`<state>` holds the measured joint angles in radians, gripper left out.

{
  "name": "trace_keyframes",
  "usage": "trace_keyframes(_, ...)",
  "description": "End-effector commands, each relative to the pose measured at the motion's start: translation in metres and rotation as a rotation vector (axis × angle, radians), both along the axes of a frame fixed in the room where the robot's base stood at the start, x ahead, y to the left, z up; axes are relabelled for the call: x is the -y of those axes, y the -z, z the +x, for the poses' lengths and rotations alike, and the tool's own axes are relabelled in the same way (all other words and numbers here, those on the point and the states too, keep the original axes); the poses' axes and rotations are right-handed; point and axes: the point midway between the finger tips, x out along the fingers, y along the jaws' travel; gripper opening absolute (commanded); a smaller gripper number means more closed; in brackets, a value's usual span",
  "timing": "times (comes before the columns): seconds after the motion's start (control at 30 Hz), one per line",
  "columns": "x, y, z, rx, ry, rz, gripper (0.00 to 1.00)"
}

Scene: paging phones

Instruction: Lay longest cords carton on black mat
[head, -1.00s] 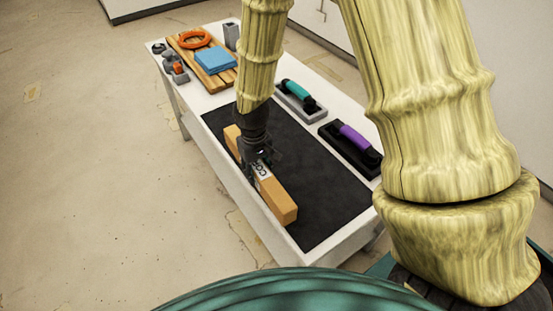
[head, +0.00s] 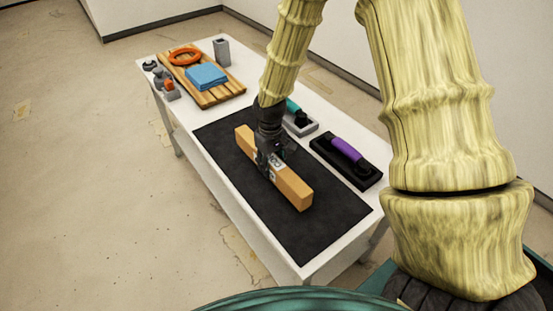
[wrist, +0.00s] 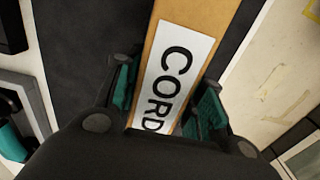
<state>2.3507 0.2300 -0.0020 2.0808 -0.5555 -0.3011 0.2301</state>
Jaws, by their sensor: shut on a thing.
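A long orange-brown carton (head: 292,188) with a white label lies lengthwise along the black mat (head: 310,234) in the head view. In the wrist view the carton (wrist: 221,20) shows its label reading "CORD", with the rest cut off. My gripper (head: 268,160) is shut on the carton near its middle, with its teal-padded fingers on either side; it also shows in the wrist view (wrist: 165,100). The carton is over the mat. I cannot tell whether its underside touches the mat.
The mat lies on a white table (head: 235,222). Behind it are a purple-handled handset on a black base (head: 345,155) and a teal-handled one on a grey base (head: 300,120). A wooden board (head: 228,92) bears a blue folded cloth (head: 206,76) and an orange ring (head: 185,56). The mat's front end is bare.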

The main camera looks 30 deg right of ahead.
Motion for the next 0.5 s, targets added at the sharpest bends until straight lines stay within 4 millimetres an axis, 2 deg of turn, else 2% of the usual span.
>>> trace_keyframes(0.2, 0.027, 0.002, 0.023, 0.001, 0.001, 0.001, 0.00)
trace_keyframes(0.5, 0.034, 0.007, 0.029, 0.000, -0.001, -0.001, 0.00)
